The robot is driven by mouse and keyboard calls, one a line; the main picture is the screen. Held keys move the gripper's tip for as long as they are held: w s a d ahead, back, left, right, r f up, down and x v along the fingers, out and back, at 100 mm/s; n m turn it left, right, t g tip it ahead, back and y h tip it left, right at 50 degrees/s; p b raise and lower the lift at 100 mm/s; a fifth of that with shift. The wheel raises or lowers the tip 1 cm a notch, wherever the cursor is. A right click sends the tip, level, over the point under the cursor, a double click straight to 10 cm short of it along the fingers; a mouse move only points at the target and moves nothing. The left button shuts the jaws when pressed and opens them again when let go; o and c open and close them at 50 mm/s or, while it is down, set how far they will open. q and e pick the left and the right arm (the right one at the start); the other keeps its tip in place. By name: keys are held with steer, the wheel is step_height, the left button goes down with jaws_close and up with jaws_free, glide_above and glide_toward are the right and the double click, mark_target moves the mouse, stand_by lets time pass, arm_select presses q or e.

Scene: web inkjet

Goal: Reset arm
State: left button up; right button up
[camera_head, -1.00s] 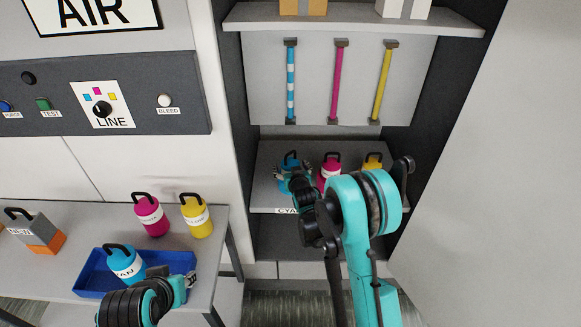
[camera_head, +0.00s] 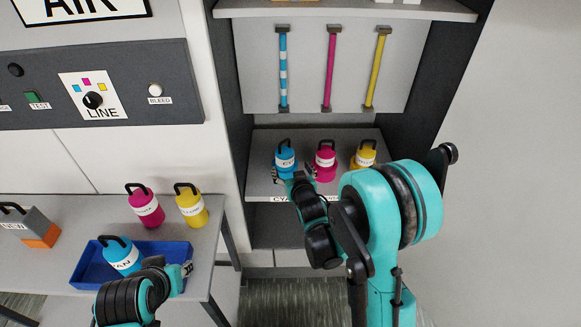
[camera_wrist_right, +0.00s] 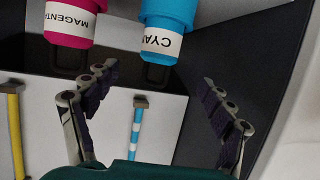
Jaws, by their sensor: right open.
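My right gripper (camera_head: 293,179) is open in front of the shelf bay, just in front of and below the cyan bottle (camera_head: 286,160). In the right wrist view, its open fingers (camera_wrist_right: 155,110) have the shelf's cyan bottle (camera_wrist_right: 168,30) beyond them, with nothing held between them. The magenta bottle (camera_wrist_right: 72,25) stands beside it. My left gripper (camera_head: 184,270) is by the right side of the blue tray (camera_head: 178,252); its fingers are too small to tell open from shut. Another cyan bottle (camera_head: 122,258) sits in that tray.
Magenta (camera_head: 326,165) and yellow (camera_head: 364,158) bottles stand on the shelf (camera_head: 262,184). Another magenta bottle (camera_head: 147,208), a yellow bottle (camera_head: 191,207) and a grey-orange block (camera_head: 35,230) are on the left table (camera_head: 65,212). Coloured tubes (camera_head: 331,70) hang above. The shelf walls are close on both sides.

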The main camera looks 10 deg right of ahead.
stand_by(0.4)
steer(key=s+d+r+g, duration=0.25)
steer(key=s+r, duration=0.45)
steer(key=s, duration=0.4)
steer(key=s+f+g, duration=0.1)
steer(key=s+g, duration=0.3)
steer(key=s, duration=1.5)
steer(key=shift+s+a, duration=0.15)
steer(key=shift+s, duration=0.05)
steer(key=shift+c, duration=0.3)
